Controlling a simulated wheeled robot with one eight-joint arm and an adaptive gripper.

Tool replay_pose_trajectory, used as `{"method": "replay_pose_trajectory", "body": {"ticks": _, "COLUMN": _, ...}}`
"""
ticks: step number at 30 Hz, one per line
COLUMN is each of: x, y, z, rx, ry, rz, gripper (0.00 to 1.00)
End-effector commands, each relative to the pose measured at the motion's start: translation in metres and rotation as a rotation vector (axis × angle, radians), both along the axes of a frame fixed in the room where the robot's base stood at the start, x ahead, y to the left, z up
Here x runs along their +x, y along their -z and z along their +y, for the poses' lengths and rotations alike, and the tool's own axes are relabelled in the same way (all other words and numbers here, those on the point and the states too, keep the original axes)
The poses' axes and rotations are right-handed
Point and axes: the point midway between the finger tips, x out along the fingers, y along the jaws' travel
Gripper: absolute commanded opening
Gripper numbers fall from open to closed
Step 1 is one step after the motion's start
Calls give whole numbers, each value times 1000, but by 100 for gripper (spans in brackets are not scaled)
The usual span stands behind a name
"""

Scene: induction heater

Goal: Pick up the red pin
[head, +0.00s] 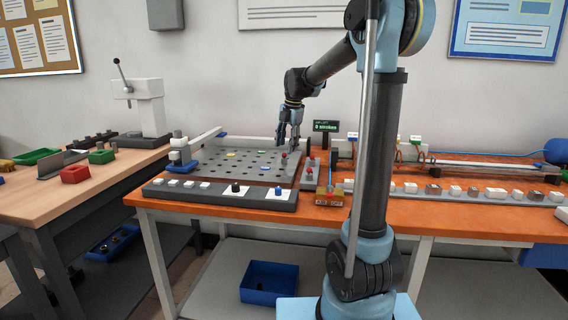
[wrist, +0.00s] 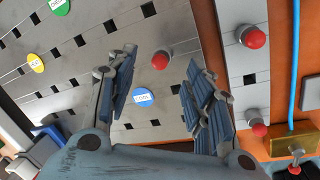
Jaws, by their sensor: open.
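A red pin (wrist: 160,60) with a round head and grey shank stands in the grey perforated plate (head: 215,172). It also shows in the head view (head: 284,155), at the plate's right side. My gripper (head: 288,145) is open, pointing down over that part of the plate. In the wrist view the pin's head lies between the two spread fingers (wrist: 164,75), near their tips, with nothing held. Contact is not visible. Two more red-headed pins, upper (wrist: 251,37) and lower (wrist: 257,129), stand on a separate grey strip to the right.
Blue (wrist: 143,97), yellow (wrist: 36,63) and green (wrist: 31,33) labelled discs lie on the plate. A brass switch box (head: 329,196) with a lever and blue cable stands right of the strip. A grey control panel (head: 219,194) runs along the front.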

Motion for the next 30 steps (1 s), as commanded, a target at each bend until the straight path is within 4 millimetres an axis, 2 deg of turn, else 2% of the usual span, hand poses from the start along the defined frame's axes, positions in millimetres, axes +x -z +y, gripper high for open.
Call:
{"method": "replay_pose_trajectory", "body": {"ticks": 7, "x": 1, "y": 15, "z": 2, "rx": 0, "ry": 0, "rz": 0, "gripper": 48}}
{"method": "replay_pose_trajectory", "body": {"ticks": 16, "x": 5, "y": 52, "z": 5, "rx": 0, "ry": -1, "rz": 0, "gripper": 48}}
{"method": "replay_pose_trajectory", "body": {"ticks": 26, "x": 5, "y": 58, "z": 6, "rx": 0, "ry": -1, "rz": 0, "gripper": 48}}
{"method": "replay_pose_trajectory", "body": {"ticks": 30, "x": 5, "y": 58, "z": 6, "rx": 0, "ry": -1, "rz": 0, "gripper": 18}}
